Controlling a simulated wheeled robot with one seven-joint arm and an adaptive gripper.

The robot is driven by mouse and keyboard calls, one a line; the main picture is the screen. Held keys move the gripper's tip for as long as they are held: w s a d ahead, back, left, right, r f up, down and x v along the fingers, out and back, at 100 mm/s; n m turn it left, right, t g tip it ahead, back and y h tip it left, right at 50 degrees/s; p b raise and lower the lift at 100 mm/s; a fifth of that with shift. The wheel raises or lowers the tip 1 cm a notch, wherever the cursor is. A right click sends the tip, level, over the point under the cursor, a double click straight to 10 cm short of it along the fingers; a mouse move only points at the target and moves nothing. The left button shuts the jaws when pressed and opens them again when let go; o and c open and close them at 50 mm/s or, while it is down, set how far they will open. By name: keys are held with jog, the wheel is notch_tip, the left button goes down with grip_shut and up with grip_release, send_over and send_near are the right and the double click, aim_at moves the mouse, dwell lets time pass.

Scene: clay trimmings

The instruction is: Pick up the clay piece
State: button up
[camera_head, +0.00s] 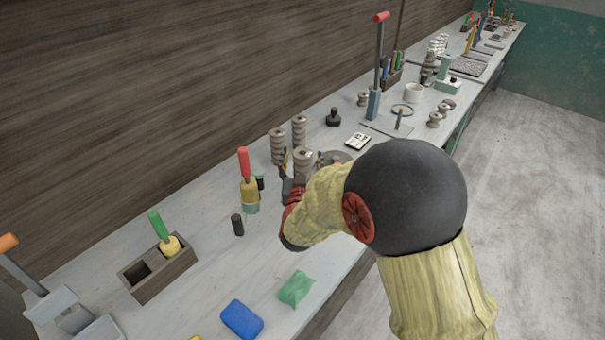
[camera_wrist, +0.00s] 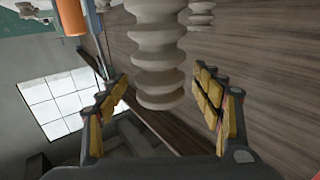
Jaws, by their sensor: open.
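Ridged grey-beige clay pieces stand on the bench. One clay piece (camera_head: 302,158) is at my gripper (camera_head: 301,161), with a finger showing on each side of it. In the wrist view a ridged clay piece (camera_wrist: 157,62) extends from the top edge into the gap between the open fingers of my gripper (camera_wrist: 163,82). Clear space shows between it and each finger pad there, and I see no contact. The lower part of this piece is partly hidden by my gripper in the head view.
Two more ridged clay pieces (camera_head: 278,146) (camera_head: 299,131) stand just behind.

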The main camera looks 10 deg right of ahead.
jog(key=shift+w, duration=0.3)
jog(key=shift+c, duration=1)
jog(key=c, duration=1.5)
grip_shut()
jog(key=shift+r, duration=0.15)
